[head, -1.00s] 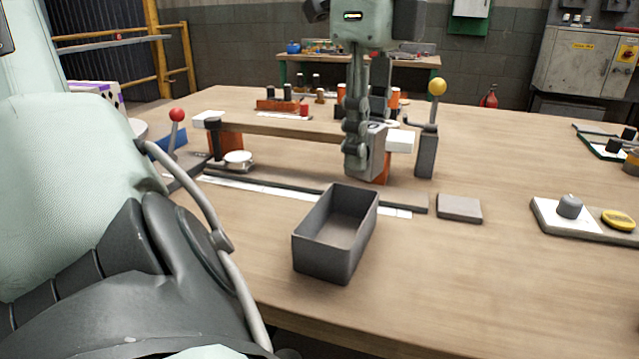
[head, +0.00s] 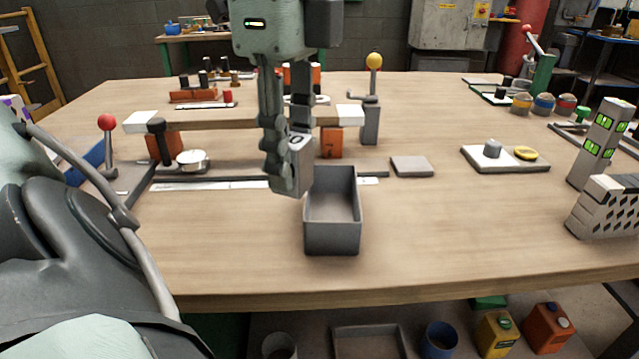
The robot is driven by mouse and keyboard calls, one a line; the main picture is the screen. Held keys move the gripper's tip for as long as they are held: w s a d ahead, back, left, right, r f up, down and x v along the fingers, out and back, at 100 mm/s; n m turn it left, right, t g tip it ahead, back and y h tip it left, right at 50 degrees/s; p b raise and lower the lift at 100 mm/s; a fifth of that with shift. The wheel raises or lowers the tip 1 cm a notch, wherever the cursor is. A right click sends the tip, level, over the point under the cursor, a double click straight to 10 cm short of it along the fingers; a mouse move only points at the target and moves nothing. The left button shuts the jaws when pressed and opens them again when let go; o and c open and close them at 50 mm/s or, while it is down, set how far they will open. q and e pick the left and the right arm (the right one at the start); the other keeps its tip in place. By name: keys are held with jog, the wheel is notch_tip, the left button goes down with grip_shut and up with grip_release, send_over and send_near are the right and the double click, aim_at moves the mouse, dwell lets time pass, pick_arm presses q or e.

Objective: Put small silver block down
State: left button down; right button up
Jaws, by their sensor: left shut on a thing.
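My left gripper (head: 284,182) hangs down in the middle of the head view. Its dark fingers are shut on the small silver block (head: 302,158), a grey block with a dark round mark on its top. The fingers hide the block's left part. The block is in front of the wooden beam and close to the back left corner of an open grey box (head: 333,238). I cannot tell whether the block touches the table or the box. My right gripper is not in view.
The open box stands empty on the wooden table (head: 230,240). A raised wooden beam (head: 215,122) lies behind the gripper. A red-knobbed lever (head: 107,124) is at left, a yellow-knobbed one (head: 373,62) behind. A flat grey plate (head: 411,166) lies right.

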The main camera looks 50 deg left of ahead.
pick_arm(q)
jog(key=shift+w+a+f, duration=0.1)
jog(key=shift+f, duration=0.05)
jog(key=w+a+f, duration=0.1)
jog(key=w+f, duration=0.1)
jog(key=w, duration=0.1)
jog(key=w+a+f, duration=0.2)
jog(key=w, duration=0.2)
jog(key=w+a+f+p, duration=0.1)
jog(key=w+f, duration=0.1)
jog(key=w, duration=0.1)
jog(key=shift+w+a+f, duration=0.2)
jog(key=shift+f, duration=0.2)
notch_tip(320, 180, down, 3)
jog(key=shift+f, duration=0.5)
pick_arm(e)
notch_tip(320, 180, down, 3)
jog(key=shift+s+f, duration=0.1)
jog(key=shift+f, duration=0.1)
pick_arm(q)
jog(key=shift+f, duration=0.1)
jog(key=c, duration=1.4)
grip_release()
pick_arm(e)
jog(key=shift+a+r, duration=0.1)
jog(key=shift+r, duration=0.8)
